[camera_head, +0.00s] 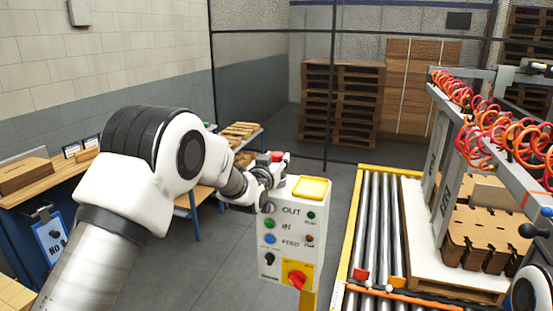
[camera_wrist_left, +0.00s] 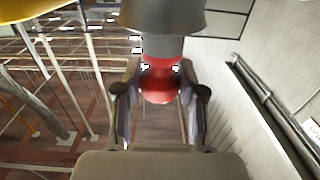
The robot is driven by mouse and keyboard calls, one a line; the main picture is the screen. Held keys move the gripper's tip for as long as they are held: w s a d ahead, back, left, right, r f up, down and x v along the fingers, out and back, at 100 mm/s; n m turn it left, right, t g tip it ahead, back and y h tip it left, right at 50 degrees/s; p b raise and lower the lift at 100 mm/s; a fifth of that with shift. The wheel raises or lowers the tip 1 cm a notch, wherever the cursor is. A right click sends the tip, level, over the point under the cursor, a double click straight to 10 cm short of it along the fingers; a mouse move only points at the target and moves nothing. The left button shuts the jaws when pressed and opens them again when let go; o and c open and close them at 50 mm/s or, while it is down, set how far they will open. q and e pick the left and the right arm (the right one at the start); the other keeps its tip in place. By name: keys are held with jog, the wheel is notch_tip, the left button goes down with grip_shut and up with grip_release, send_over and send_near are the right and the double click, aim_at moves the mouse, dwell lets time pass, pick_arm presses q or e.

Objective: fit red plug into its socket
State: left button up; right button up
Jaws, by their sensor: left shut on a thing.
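My left gripper (camera_head: 275,165) is at the upper left corner of the control box, beside its yellow top. It is shut on the red plug (camera_head: 277,156), of which only a small red patch shows in the head view. In the left wrist view the red plug (camera_wrist_left: 160,84) sits between the two fingers of the left gripper (camera_wrist_left: 160,98). A light grey section and a wider dark grey cylinder (camera_wrist_left: 162,14) lie in line beyond the red part. I cannot tell whether that cylinder is the socket. My right gripper is not in view.
The control box (camera_head: 292,225) carries several buttons and a red switch (camera_head: 297,280). A roller conveyor (camera_head: 370,230) with a yellow edge stands right of it, with stacked cardboard (camera_head: 490,240) beyond. A workbench (camera_head: 25,190) stands at left. Open floor lies between.

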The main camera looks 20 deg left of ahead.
pick_arm(q)
jog(key=shift+s+d+r, duration=0.15)
jog(key=shift+f, duration=0.35)
jog(key=shift+f+b, duration=0.15)
jog(key=shift+b, duration=0.2)
jog(key=shift+f+b, duration=0.55)
jog(key=shift+f, duration=0.15)
jog(key=o, duration=1.3)
jog(key=shift+c, duration=0.2)
